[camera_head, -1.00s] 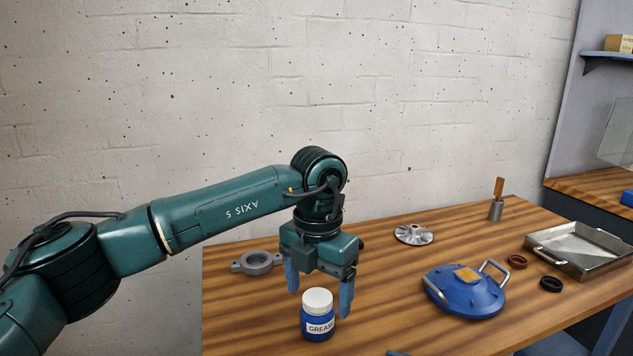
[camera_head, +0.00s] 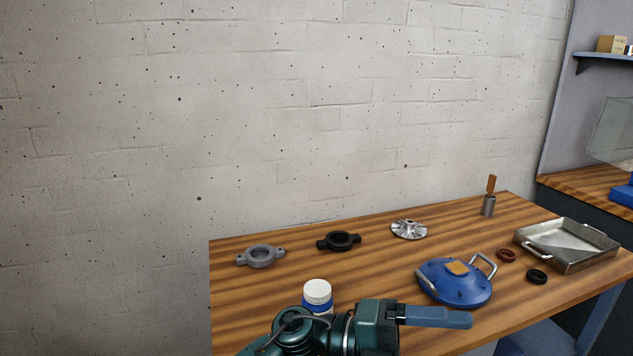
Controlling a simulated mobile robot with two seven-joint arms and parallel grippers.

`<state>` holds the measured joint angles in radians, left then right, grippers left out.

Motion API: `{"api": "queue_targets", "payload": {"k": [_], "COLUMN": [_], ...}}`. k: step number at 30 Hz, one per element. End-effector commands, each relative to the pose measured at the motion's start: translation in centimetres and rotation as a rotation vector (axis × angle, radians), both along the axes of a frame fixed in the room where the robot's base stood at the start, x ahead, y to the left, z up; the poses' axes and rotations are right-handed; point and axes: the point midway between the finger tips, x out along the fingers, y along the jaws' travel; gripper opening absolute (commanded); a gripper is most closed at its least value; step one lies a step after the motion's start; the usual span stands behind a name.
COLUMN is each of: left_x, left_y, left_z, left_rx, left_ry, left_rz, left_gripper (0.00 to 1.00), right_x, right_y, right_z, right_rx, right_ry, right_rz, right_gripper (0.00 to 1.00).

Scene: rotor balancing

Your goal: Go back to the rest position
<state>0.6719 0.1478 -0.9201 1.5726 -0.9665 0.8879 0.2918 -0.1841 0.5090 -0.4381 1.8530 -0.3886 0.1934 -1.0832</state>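My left gripper (camera_head: 464,320) is at the bottom of the head view, in front of the workbench, with its fingers pointing right. The fingers line up from this side, so whether they are apart is hidden. I see nothing held between them. The white-lidded blue grease jar (camera_head: 318,292) stands on the bench just behind my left arm, which hides its lower part. My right gripper is not in view.
On the wooden bench (camera_head: 240,310) are a grey flanged ring (camera_head: 260,256), a black flanged ring (camera_head: 339,241), a silver impeller (camera_head: 409,229), a blue two-handled cover (camera_head: 455,283), small rings (camera_head: 507,255), a brush cup (camera_head: 488,206) and a metal tray (camera_head: 567,245).

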Motion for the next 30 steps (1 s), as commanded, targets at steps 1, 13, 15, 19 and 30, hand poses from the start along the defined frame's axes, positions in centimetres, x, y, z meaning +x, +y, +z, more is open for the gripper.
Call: {"api": "queue_targets", "payload": {"k": [1, 13, 15, 19, 30], "left_x": [0.6, 6.7, 5.4, 1.1, -6.9], "left_y": [0.8, 16.3, 19.6, 24.7, 29.7], "left_z": [0.9, -8.6, -12.5, -18.7, -25.0], "left_rx": [-0.094, -0.443, -0.431, -0.367, -0.226], "left_ry": [0.122, 1.106, 1.281, 1.561, 1.887], "left_rz": [0.083, 0.897, 1.041, 1.256, 1.472], "left_gripper": [0.79, 0.79, 0.79, 0.79, 0.79], "right_x": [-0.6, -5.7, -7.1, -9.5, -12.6], "right_y": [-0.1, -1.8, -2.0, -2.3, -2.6], "right_z": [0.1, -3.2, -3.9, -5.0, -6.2], "right_rx": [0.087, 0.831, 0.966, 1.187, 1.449], "right_ry": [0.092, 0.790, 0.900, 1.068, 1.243], "right_rz": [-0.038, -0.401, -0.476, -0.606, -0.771], "right_gripper": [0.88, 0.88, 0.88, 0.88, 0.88]}}
